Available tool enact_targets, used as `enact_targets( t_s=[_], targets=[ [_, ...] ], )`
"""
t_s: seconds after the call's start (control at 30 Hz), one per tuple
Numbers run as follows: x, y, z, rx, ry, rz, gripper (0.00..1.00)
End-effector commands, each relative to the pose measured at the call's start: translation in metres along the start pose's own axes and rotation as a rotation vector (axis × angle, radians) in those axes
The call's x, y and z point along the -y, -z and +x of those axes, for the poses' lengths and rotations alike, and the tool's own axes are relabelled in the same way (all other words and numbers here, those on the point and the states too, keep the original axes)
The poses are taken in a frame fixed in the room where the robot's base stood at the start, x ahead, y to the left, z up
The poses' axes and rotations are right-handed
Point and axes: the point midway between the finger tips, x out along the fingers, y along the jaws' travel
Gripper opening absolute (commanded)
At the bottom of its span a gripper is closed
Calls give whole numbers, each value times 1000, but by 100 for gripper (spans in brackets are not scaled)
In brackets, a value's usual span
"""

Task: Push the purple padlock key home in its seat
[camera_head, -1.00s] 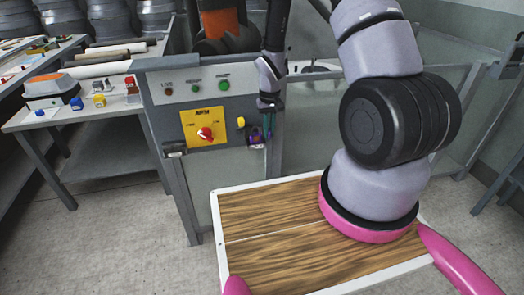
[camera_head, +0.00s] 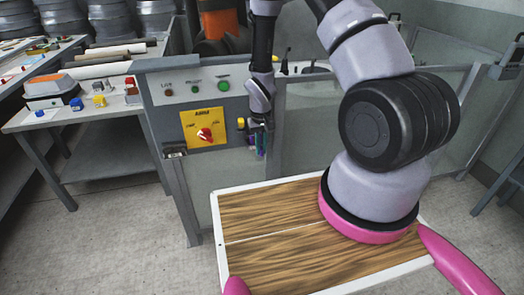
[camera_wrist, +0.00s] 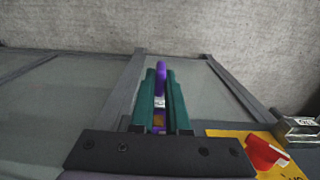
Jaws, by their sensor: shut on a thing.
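My gripper (camera_head: 259,143) has teal fingers and points down in front of the grey control panel, right of the yellow switch plate. In the wrist view the fingers (camera_wrist: 161,92) are shut on a narrow purple thing, which I take to be the purple padlock key (camera_wrist: 161,68). Its rounded purple end shows at the fingertips, with a pale band and an orange-brown patch lower between the fingers. In the head view only a small bit of purple shows. The seat cannot be made out, and I cannot tell whether the key touches anything.
The yellow plate (camera_head: 190,137) carries a red rotary switch (camera_head: 205,135). A yellow knob (camera_head: 241,123) sticks out just left of my gripper. A metal bracket (camera_head: 174,151) is below the plate. A table with small blocks (camera_head: 76,104) stands at left.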

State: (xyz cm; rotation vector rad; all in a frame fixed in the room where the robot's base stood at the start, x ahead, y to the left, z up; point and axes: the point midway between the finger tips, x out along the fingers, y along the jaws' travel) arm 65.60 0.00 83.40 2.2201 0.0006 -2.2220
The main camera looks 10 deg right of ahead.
Motion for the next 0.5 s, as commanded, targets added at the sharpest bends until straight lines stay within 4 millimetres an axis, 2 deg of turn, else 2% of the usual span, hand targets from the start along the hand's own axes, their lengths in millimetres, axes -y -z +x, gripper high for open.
enact_targets(
  t_s=[0.2, 0.5],
  targets=[
    [0, 21, 0, -2, 1, 1, 0],
    [0, 36, 0, -1, 1, 1, 0]
  ],
)
